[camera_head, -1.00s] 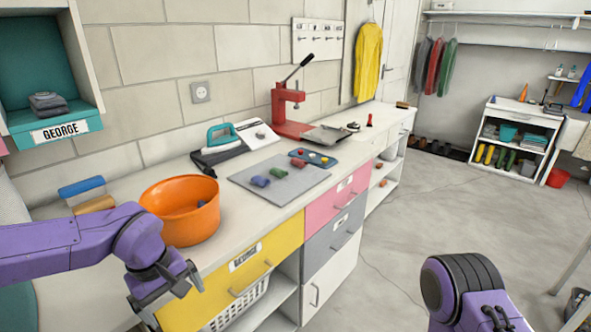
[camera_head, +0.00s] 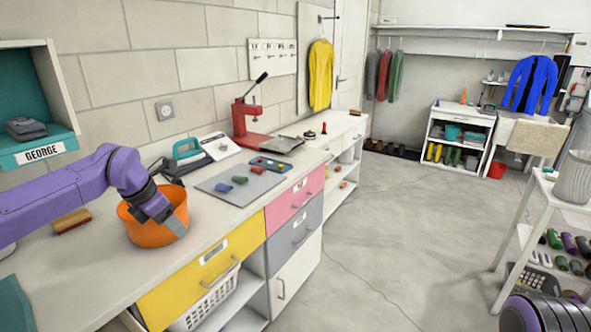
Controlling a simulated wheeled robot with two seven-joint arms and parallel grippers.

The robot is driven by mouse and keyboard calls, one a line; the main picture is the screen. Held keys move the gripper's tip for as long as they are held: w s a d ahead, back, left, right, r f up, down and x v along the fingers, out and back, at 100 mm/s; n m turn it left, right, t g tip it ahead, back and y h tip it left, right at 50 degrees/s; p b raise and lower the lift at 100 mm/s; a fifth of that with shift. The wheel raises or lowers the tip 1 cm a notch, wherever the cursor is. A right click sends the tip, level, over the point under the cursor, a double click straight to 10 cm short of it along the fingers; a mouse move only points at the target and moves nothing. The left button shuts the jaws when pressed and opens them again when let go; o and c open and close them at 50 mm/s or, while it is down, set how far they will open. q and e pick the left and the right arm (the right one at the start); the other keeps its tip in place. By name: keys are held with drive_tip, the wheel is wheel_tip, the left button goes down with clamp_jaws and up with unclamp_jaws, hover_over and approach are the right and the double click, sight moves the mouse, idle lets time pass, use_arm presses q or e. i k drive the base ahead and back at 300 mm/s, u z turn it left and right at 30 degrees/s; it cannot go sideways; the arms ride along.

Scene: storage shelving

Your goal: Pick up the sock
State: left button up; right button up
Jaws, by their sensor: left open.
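An orange bowl (camera_head: 143,234) stands on the white counter. My left gripper (camera_head: 178,224) is over the bowl's right side, pointing down, and its jaws are open. It hides much of the bowl's inside, so I cannot see what lies there. Small rolled bundles that look like socks lie on a grey mat: a blue-purple one (camera_head: 223,187), a green one (camera_head: 240,180) and a red one (camera_head: 257,170). They are to the right of my left gripper and apart from it. My right gripper is not in view; only part of my right arm shows at the bottom right.
A red press (camera_head: 243,122), a teal iron (camera_head: 187,148) and a blue tray (camera_head: 271,164) stand farther back. A brush-like block (camera_head: 72,221) lies left of the bowl. A shelf rack (camera_head: 517,240) on the right holds rolled coloured bundles. The floor between is clear.

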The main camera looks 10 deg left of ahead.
sight(257, 170)
drive_tip(key=i, duration=1.65)
